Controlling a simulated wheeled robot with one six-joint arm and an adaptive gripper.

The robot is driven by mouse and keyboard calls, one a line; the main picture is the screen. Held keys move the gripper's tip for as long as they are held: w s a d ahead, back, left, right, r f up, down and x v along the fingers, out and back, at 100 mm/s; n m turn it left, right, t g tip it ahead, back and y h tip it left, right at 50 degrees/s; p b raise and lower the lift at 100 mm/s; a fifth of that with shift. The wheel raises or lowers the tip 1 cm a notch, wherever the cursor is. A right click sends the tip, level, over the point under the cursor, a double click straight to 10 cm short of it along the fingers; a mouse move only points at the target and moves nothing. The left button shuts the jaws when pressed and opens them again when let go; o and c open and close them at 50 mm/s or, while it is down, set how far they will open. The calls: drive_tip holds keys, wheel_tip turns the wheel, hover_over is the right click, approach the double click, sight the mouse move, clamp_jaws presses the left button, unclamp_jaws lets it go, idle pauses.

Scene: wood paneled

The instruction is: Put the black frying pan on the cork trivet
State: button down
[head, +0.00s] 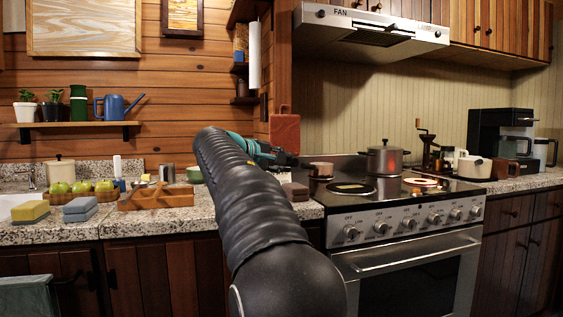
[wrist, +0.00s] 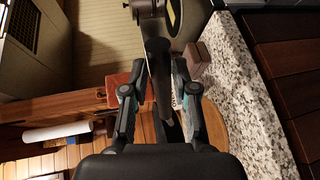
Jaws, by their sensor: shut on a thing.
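In the wrist view, the dark handle of the black frying pan (wrist: 159,72) runs between the two fingers of my gripper (wrist: 160,85), which is shut on it. A dark round shape lies beyond it at the top edge, cut off by the frame; I cannot tell how much of it is the pan. The round tan cork trivet (wrist: 215,128) lies on the counter to the right of the fingers, partly hidden by my right finger. In the head view, my gripper (head: 284,157) is at the back of the counter, left of the stove, and my arm hides the trivet.
The stove (head: 400,195) carries a steel pot (head: 384,160) and a small copper pot (head: 321,170). Brown blocks (wrist: 195,55) sit on the counter near the gripper. A wooden caddy (head: 156,196) and a green bowl (head: 194,174) stand left of my arm. A red board (head: 285,132) is behind.

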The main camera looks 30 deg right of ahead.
wheel_tip(320, 180, down, 8)
drive_tip(key=b, duration=0.6)
drive_tip(key=shift+f+b, duration=0.15)
drive_tip(key=shift+b, duration=0.15)
idle(0.6)
drive_tip(key=c, duration=0.9)
unclamp_jaws()
drive_tip(key=shift+o, duration=0.7)
drive_tip(key=shift+f, duration=0.15)
drive_tip(key=shift+o, duration=1.3)
drive_tip(key=v, duration=1.2)
